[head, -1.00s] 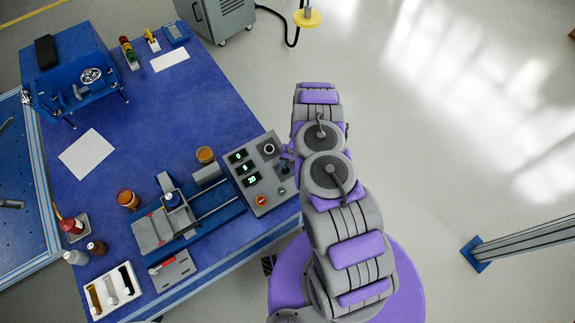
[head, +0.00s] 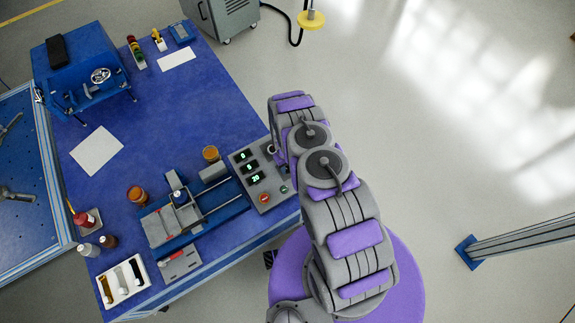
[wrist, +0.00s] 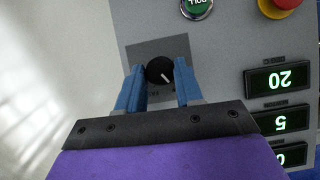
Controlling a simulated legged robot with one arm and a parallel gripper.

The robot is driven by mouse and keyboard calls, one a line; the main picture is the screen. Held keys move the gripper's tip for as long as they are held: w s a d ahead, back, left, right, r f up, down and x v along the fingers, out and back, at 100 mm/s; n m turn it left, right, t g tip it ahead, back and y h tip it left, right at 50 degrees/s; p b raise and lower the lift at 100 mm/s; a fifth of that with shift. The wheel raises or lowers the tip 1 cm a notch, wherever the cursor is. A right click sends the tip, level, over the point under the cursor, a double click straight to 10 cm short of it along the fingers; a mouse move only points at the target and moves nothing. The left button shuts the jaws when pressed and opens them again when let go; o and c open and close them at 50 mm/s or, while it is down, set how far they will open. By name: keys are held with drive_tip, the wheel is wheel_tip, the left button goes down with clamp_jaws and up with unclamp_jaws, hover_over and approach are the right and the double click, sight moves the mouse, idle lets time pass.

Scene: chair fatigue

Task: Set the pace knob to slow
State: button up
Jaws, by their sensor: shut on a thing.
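The pace knob (wrist: 160,71), black and round with a white pointer line, sits on a dark square plate on the grey control panel (wrist: 225,55). In the wrist view its pointer slants toward the lower right; the markings around it are too small or covered to read. My gripper (wrist: 161,82) has its two blue fingers on either side of the knob, shut on it.
The panel has green-lit displays (wrist: 280,78), a green button (wrist: 197,7) and a red button on yellow (wrist: 278,6). Left of the panel is a blue sliding fixture (head: 232,207) on the blue table (head: 190,100).

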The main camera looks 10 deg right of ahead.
drive_tip(key=shift+s, duration=0.1)
idle(0.3)
drive_tip(key=o, duration=1)
drive_tip(key=w+r, duration=0.1)
drive_tip(key=r, duration=0.4)
drive_tip(key=r+p, duration=0.1)
drive_tip(key=r, duration=0.5)
drive_tip(key=w+a+r+p, duration=0.1)
drive_tip(key=r, duration=0.5)
drive_tip(key=shift+w, duration=0.3)
